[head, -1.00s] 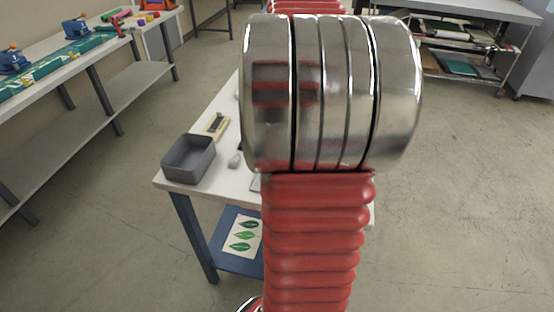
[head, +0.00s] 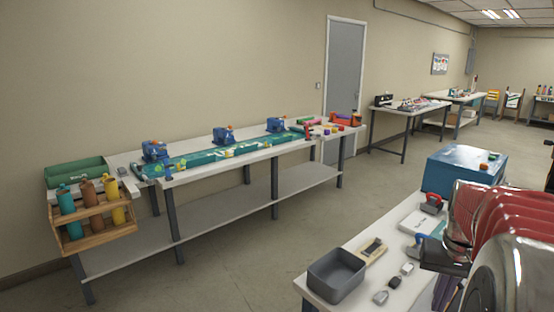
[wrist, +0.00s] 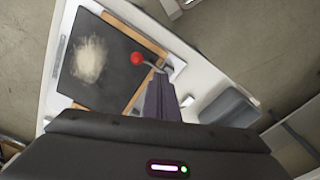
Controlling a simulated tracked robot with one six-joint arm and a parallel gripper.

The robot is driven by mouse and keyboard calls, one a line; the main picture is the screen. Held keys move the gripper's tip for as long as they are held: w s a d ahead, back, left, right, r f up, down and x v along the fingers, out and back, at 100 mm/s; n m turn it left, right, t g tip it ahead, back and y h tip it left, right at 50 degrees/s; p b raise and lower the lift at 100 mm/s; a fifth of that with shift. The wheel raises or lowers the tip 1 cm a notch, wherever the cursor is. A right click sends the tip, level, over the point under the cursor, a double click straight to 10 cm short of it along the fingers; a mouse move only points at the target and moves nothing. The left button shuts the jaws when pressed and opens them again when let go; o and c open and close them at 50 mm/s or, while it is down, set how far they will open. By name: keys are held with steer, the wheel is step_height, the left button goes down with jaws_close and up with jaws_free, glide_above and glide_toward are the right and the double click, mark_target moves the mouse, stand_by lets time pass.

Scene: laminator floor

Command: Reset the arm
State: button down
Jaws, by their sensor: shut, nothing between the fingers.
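My arm, with red ribbed sleeves and shiny metal rings, fills the right edge of the head view. In the wrist view, my gripper (wrist: 158,82) shows as narrow dark fingers pointing down over a white table (wrist: 203,95). The fingers are together with nothing held between them. Just beyond the tips is a red ball knob (wrist: 136,58) on a thin metal lever. Whether the fingers touch the lever I cannot tell. A dark board (wrist: 110,85) with a pale patch and wooden edges lies to the left.
The near table (head: 345,255) carries a grey tray (head: 336,275), a wooden-based tool (head: 373,250), small grey items and a blue box (head: 465,170). A long bench (head: 225,150) with blue machines stands along the wall. Floor between (head: 250,260) is clear.

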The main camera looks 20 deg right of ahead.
steer(key=s+a+r+n+t, duration=0.1)
steer(key=a+n+t, duration=0.4)
steer(key=a, duration=2.8)
steer(key=r+n, duration=0.1)
steer(key=n, duration=0.2)
steer(key=shift+s+a+r+y, duration=0.2)
steer(key=shift+a+y, duration=0.1)
steer(key=shift+a, duration=0.1)
